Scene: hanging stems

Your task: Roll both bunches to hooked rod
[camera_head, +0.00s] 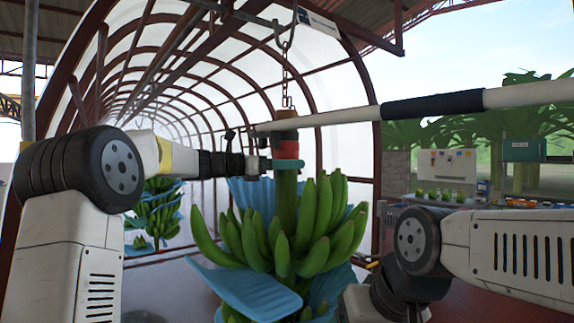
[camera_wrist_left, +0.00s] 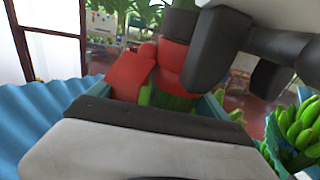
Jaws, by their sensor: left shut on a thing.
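The near banana bunch (camera_head: 285,235) hangs upright on a chain, its green stem (camera_head: 286,205) topped by a red and teal collar (camera_head: 288,150). My left gripper (camera_head: 268,164) reaches in from the left and is shut at this collar; the red collar also shows in the left wrist view (camera_wrist_left: 130,75). The second bunch (camera_head: 155,215) hangs farther back at left, partly behind my left arm. A pale rod (camera_head: 430,105) with a black sleeve crosses from the right edge, its thin end close to the chain. Its hook is not clear. My right gripper is not in view.
Blue sheets (camera_head: 245,290) hang around the near bunch, one jutting left. A chain and hook (camera_head: 286,75) hang overhead. An arched, white-covered tunnel (camera_head: 230,75) stands behind. A counter with green fruit (camera_head: 440,196) is at the back right.

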